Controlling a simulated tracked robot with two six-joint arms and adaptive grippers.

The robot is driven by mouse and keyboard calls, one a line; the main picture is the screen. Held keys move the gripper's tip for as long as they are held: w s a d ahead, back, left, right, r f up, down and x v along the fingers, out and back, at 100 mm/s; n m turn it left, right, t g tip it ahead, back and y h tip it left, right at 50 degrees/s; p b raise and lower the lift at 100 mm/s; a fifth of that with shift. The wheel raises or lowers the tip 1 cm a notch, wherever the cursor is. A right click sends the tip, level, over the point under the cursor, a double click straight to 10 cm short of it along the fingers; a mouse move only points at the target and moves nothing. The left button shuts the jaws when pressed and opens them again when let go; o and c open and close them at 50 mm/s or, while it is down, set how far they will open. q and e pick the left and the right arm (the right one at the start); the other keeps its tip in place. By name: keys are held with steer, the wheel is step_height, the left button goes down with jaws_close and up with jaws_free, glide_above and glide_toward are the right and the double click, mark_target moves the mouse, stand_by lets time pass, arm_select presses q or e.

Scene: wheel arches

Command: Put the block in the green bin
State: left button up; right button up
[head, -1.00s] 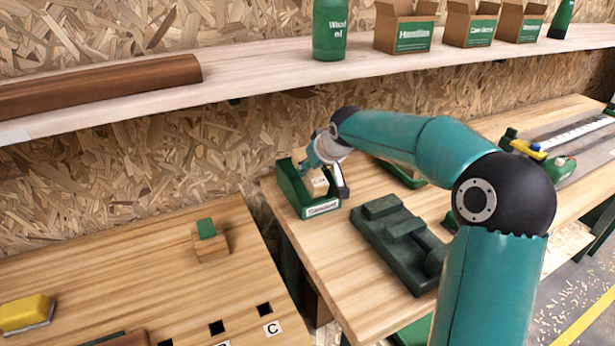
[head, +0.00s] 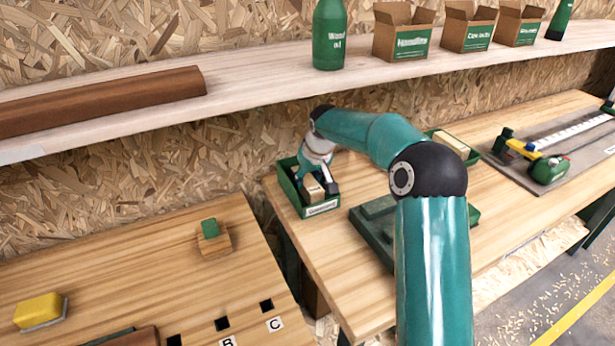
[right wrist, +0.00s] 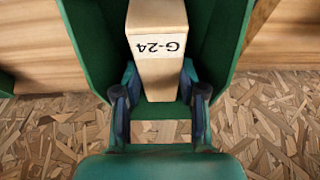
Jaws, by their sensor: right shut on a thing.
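The green bin (head: 291,199) stands at the left end of the right bench, with a white label on its front. The pale wooden block (head: 314,190) is inside the bin's opening, between its walls. My right gripper (head: 318,186) reaches down into the bin and is shut on the block. In the right wrist view the block (right wrist: 160,45) carries the marking G-24 and lies between the two fingers (right wrist: 160,90), with the green bin walls (right wrist: 228,40) on both sides. I cannot tell whether the block touches the bin floor. My left gripper is not in view.
A dark green fixture (head: 372,232) is on the bench right of the bin, partly behind my right arm. A green tray with a pale block (head: 452,144) is farther back. A shelf (head: 250,92) with a bottle and cartons runs above.

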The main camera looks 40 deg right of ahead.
steer(key=shift+f, duration=0.15)
steer(key=o, duration=1.2)
steer(key=shift+s+r, duration=0.1)
steer(key=shift+r, duration=0.3)
steer(key=shift+v, duration=1.2)
steer(key=s+a+b, duration=0.1)
steer(key=s, duration=0.2)
steer(key=s+a+b, duration=0.1)
steer(key=s, duration=0.3)
steer(key=s+a+b, duration=0.1)
steer(key=s+b, duration=0.1)
steer(key=s, duration=0.1)
steer(key=shift+s+a+f, duration=0.1)
steer(key=shift+s+a, duration=0.1)
steer(key=shift+s, duration=0.1)
steer(key=shift+s+a, duration=0.15)
steer(key=shift+s, duration=0.3)
